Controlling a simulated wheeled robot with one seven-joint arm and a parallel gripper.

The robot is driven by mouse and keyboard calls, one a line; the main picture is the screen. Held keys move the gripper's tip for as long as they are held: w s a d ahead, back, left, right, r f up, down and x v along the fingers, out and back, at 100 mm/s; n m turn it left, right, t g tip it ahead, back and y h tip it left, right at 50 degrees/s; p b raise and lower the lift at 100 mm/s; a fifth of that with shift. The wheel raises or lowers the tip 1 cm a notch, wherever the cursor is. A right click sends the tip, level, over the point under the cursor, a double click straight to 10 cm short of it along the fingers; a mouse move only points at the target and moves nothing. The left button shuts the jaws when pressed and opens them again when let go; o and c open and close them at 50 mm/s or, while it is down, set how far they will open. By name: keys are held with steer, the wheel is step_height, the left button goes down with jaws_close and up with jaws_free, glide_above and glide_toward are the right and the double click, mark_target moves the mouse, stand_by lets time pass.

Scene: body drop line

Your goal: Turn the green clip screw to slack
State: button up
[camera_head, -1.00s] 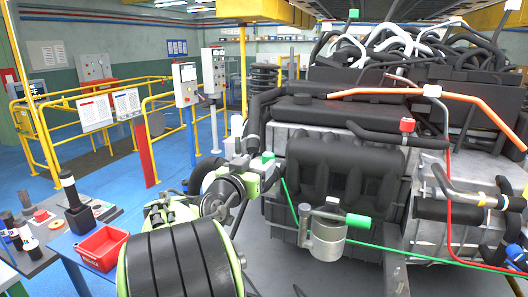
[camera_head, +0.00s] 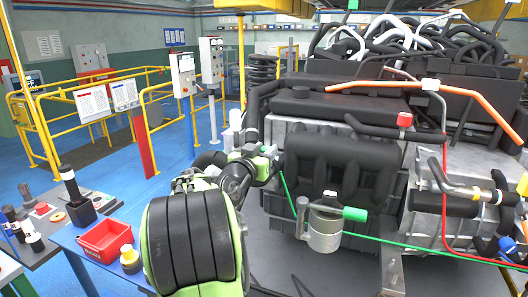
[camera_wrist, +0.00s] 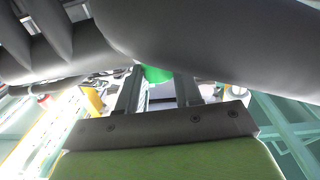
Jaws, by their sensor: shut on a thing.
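The green clip screw (camera_wrist: 155,74) shows as a small green piece between the fingertips in the wrist view, partly hidden behind a dark hose. My gripper (camera_wrist: 158,84) is shut on it. In the head view my gripper (camera_head: 268,155) is at the left side of the engine, beside the dark hose (camera_head: 254,115). The screw is mostly hidden by my gripper there, so its turn position cannot be read.
The engine block (camera_head: 335,165) fills the right side. A metal canister with a green cap (camera_head: 355,214) hangs on its front, and a green line (camera_head: 420,251) runs right. A red bin (camera_head: 104,240) stands on the blue bench at left.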

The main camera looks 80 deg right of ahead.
steer(key=shift+s+n+t, duration=0.2)
steer(key=shift+n+t, duration=0.4)
steer(key=shift+t, duration=0.35)
steer(key=shift+s+n+t, duration=0.15)
steer(key=shift+n+t, duration=0.45)
steer(key=shift+t, duration=0.35)
steer(key=shift+s+f+n+t+b, duration=0.15)
steer(key=shift+n+t+b, duration=0.3)
steer(key=shift+n+t, duration=0.55)
steer(key=shift+t, duration=0.5)
steer(key=o, duration=1)
steer(key=shift+o, duration=0.2)
steer(key=shift+w, duration=0.2)
